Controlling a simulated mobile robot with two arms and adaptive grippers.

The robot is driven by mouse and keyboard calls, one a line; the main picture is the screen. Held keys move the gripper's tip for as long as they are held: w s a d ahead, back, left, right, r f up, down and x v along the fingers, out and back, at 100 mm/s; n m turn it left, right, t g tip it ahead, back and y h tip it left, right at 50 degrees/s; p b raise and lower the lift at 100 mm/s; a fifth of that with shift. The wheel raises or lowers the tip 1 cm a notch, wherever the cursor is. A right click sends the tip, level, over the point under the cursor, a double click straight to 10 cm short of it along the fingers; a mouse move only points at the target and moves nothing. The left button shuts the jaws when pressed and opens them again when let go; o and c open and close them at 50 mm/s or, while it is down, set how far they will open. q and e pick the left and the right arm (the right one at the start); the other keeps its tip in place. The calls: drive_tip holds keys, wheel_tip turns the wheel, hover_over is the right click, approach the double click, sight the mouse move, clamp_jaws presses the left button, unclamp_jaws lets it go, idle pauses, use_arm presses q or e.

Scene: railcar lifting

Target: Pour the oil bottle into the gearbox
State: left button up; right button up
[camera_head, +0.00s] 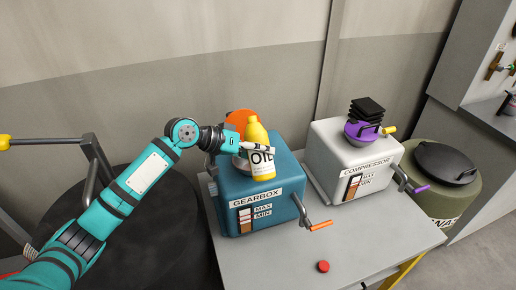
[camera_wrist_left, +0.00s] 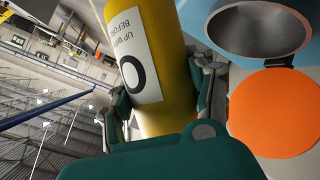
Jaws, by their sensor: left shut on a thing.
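The yellow oil bottle (camera_head: 257,135) with a white OIL label stands upright in my left gripper (camera_head: 246,147). It appears in front of or over the top of the blue gearbox (camera_head: 233,190); I cannot tell whether it touches it. In the left wrist view the bottle (camera_wrist_left: 172,60) sits between the fingers, which are shut on it. A grey filler opening (camera_wrist_left: 262,28) lies beside the bottle, with an orange round lid (camera_wrist_left: 275,112) next to it. In the head view the orange lid (camera_head: 238,120) stands raised behind the bottle. My right gripper is not in view.
A white compressor (camera_head: 335,150) with a purple cap (camera_head: 361,132) stands right of the gearbox on a grey table (camera_head: 372,240). A red button (camera_head: 323,266) is at the table's front. A green drum (camera_head: 452,198) is at the far right. An orange-tipped handle (camera_head: 321,226) juts from the gearbox.

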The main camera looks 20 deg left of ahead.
sight(261, 165)
use_arm(q)
drive_tip(key=shift+s+d+n+g, duration=0.25)
drive_tip(key=shift+s+n+g, duration=0.05)
drive_tip(key=shift+s+g, duration=0.1)
drive_tip(key=shift+s+d+f+n+g+h, duration=0.2)
drive_tip(key=shift+s+f+n+g+h, duration=0.15)
drive_tip(key=shift+n+g+h, duration=0.2)
drive_tip(key=shift+s+d+f+n+g+h+p, duration=0.15)
drive_tip(key=shift+f+n+g+h+p, duration=0.2)
drive_tip(key=shift+f+n+h+p, duration=0.25)
drive_tip(key=shift+s+d+f+n+g+h, duration=0.15)
drive_tip(key=shift+f+n+g+h, duration=0.1)
drive_tip(key=shift+f+n+g, duration=0.25)
drive_tip(key=shift+f+n+g+h+b, duration=0.3)
drive_tip(key=shift+f+n+h, duration=0.2)
drive_tip(key=shift+n, duration=0.15)
drive_tip(key=shift+n+g+h, duration=0.3)
drive_tip(key=shift+n, duration=0.3)
drive_tip(key=shift+w+r, duration=0.25)
drive_tip(key=shift+r, duration=0.1)
drive_tip(key=shift+w+a+r+n+g+h, duration=0.15)
drive_tip(key=shift+a+r+n+g+h, duration=0.25)
drive_tip(key=shift+r+n+h, duration=0.35)
